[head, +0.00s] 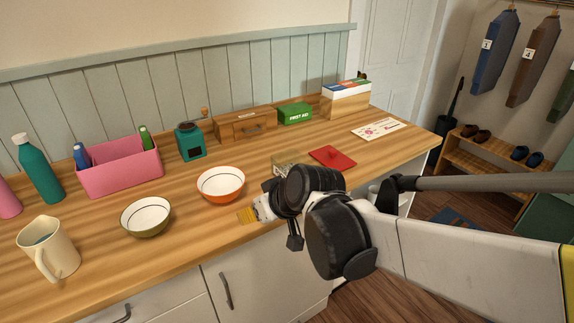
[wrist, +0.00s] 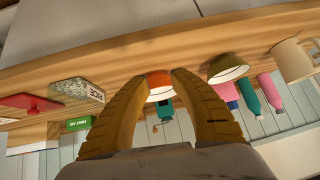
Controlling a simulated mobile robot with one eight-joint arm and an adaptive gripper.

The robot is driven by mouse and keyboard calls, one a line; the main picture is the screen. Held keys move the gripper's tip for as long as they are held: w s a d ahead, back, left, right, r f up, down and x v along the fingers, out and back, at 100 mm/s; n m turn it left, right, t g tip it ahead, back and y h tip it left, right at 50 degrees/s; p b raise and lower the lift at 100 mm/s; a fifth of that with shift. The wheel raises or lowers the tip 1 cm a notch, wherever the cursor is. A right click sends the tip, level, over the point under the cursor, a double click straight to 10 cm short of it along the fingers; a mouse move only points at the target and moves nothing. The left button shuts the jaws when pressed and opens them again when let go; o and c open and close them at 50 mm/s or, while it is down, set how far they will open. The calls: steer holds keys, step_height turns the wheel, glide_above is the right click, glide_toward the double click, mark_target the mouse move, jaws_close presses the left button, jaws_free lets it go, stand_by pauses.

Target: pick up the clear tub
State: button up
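The clear tub (head: 287,162) stands on the wooden counter, left of a flat red item. In the head view my arm hides its lower part. In the wrist view, which is upside down, the tub (wrist: 77,90) shows at the left as a see-through box with a speckled look. My gripper (head: 246,216) is over the counter's front edge, nearer the front than the tub and to its left. In the wrist view its yellow fingers (wrist: 164,77) are spread with a gap and nothing between them; the orange bowl shows beyond.
The orange bowl (head: 221,184) and green bowl (head: 146,217) stand left of my gripper. The red item (head: 333,157) lies right of the tub. A first aid box (head: 295,114) and wooden box (head: 245,123) stand behind. A cream jug (head: 48,249) is far left.

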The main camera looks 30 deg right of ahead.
steer(key=w+d+t+p, duration=0.3)
steer(key=w+d, duration=0.4)
steer(key=d, duration=0.3)
steer(key=t+h+p, duration=0.1)
steer(key=t+p, duration=0.1)
glide_toward(281, 167)
steer(key=b+x, duration=0.3)
steer(key=x, duration=0.7)
steer(key=shift+w+d+b, duration=0.1)
steer(key=shift+b, duration=0.2)
jaws_close()
